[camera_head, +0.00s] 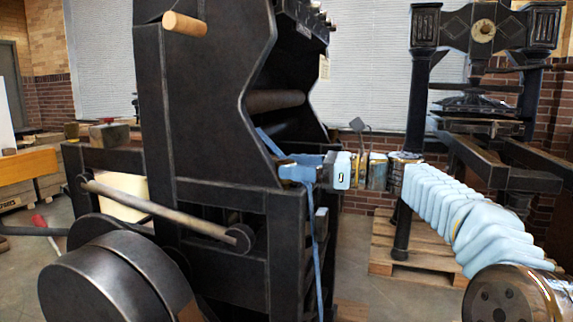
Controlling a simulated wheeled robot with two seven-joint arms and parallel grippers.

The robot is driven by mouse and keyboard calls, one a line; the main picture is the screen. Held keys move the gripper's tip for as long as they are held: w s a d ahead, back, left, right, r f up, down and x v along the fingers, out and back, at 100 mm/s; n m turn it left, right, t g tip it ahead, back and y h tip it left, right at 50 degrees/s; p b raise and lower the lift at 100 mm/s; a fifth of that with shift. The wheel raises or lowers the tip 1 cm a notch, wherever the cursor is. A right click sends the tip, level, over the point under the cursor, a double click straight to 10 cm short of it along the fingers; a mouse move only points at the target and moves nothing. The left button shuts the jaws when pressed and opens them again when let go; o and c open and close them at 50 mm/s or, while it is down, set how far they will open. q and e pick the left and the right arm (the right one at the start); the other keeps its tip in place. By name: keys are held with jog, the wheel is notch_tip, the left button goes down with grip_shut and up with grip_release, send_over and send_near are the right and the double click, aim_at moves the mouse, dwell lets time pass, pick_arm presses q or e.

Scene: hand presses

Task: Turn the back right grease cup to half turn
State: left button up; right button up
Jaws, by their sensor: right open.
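The large black hand press (215,110) fills the middle of the view. Several small dark knobs (312,10) line its upper right edge at the top of the picture; they are too small for me to tell whether they are grease cups. I cannot pick out the back right grease cup. My right arm reaches in from the lower right. My right gripper (292,170) is at the press's right side, pointing left, with its light blue fingers open beside the frame. What lies between the fingers is hard to see. My left gripper is not in view.
A blue strip (317,262) hangs down the press's right side. A dark roller (275,101) lies inside the frame above my right gripper. A wooden handle (184,24) sticks out at upper left.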

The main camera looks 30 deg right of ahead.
jog(key=shift+x, duration=1.15)
jog(key=c, duration=0.9)
jog(key=shift+a+f+m+t+h+b, duration=0.1)
jog(key=shift+f+m+t+h+b, duration=0.2)
jog(key=shift+h+b, duration=0.15)
jog(key=shift+c, duration=0.2)
jog(key=shift+r+m+t+h+b, duration=0.2)
jog(key=shift+m+t+h+b, duration=0.15)
jog(key=shift+m+t+h, duration=0.1)
